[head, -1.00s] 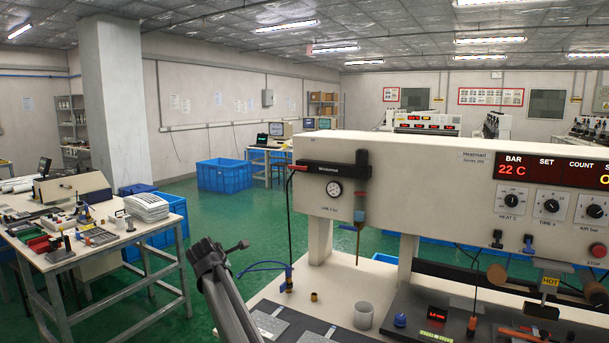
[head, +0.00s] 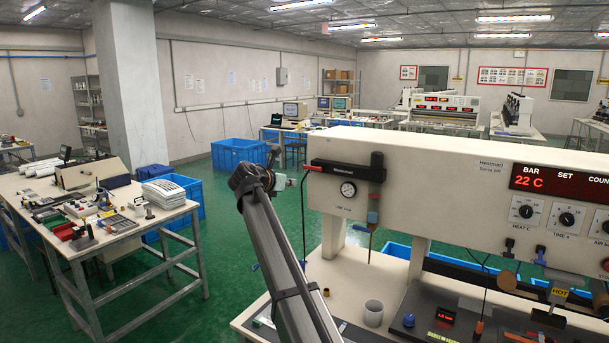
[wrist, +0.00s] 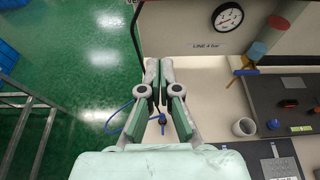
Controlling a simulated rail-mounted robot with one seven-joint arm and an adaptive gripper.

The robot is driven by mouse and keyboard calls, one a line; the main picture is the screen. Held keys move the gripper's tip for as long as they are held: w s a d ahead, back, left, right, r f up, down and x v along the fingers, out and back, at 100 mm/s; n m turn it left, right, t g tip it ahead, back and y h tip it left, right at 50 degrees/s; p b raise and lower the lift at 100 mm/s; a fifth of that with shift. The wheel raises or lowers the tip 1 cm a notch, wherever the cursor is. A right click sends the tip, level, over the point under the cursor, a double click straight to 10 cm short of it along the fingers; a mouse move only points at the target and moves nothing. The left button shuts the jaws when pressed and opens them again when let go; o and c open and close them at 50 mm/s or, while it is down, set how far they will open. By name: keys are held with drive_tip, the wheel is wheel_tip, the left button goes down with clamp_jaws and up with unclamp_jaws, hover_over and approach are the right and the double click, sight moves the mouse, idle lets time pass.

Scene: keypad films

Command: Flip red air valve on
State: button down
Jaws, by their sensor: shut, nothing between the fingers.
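The red air valve (head: 313,168) is a small red lever at the left end of the black air unit (head: 345,172) on the cream machine's front. A black hose hangs below it. My gripper (head: 283,182) is to the left of the valve in the head view, seen partly from behind my arm, with no clear contact. In the wrist view my gripper (wrist: 159,68) is shut and empty, its two fingers side by side. The round pressure gauge (wrist: 228,17) is up and right of the fingers there. I cannot make out the valve in the wrist view.
The cream machine panel (head: 430,190) fills the right. Below it, the white bench top (head: 345,285) holds a grey cup (head: 373,314) and small fittings. A cluttered table (head: 150,230) stands at left, with green floor between.

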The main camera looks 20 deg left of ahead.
sight(314, 167)
drive_tip(key=shift+w, duration=0.15)
drive_tip(key=w+d+p, duration=0.1)
drive_tip(key=w+p, duration=0.3)
drive_tip(key=w, duration=0.5)
drive_tip(key=shift+d+r+p, duration=0.25)
drive_tip(key=shift+r+p, duration=0.05)
drive_tip(key=shift+p, duration=0.1)
drive_tip(key=shift+w+d, duration=0.1)
drive_tip(key=shift+d, duration=0.1)
drive_tip(key=shift+r, duration=0.1)
